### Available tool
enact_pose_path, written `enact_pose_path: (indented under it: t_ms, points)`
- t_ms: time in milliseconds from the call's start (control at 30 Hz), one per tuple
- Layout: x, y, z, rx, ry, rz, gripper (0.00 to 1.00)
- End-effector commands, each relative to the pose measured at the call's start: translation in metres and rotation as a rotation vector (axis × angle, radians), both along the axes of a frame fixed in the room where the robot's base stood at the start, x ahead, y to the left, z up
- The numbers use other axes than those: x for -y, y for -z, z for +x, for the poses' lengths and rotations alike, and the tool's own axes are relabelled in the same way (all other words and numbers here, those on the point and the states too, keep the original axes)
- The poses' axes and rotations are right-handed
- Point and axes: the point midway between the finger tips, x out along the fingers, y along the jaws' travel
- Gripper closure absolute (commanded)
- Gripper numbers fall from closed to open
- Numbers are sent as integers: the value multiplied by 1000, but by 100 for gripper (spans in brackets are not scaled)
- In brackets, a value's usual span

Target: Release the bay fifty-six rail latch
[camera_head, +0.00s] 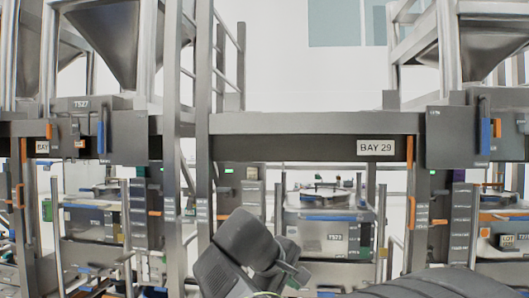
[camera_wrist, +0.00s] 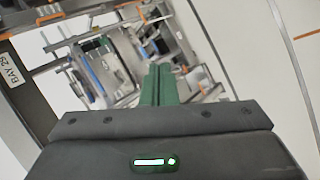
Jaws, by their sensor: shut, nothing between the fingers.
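My gripper (camera_wrist: 157,82) shows in the wrist view with its two green fingers together and nothing between them. It is apart from the rack and points toward a grey bin unit (camera_wrist: 105,68) beyond. No label reading bay fifty-six is legible. A "BAY 29" sign (camera_head: 376,148) is on the grey cross beam in the head view, and it also shows tilted at the left of the wrist view (camera_wrist: 14,69). Orange handles (camera_head: 410,165) hang on the posts below the beam. I cannot tell which part is the rail latch.
A bin marked T573 (camera_head: 330,238) stands below the beam between posts. Steel hoppers (camera_head: 118,40) stand above. Blue handles (camera_head: 485,128) are on dark boxes at beam height. A second bay sign (camera_head: 42,147) at far left is partly hidden. Pale open floor lies right in the wrist view.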

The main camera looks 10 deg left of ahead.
Motion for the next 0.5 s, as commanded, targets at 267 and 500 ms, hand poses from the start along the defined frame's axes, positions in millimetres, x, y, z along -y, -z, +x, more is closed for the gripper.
enact_pose_path:
  t_ms: [267, 500]
  points:
    - [-142, -232, 40, 416, -260, -258, 100]
    - [-200, -342, 11, 640, -302, -349, 100]
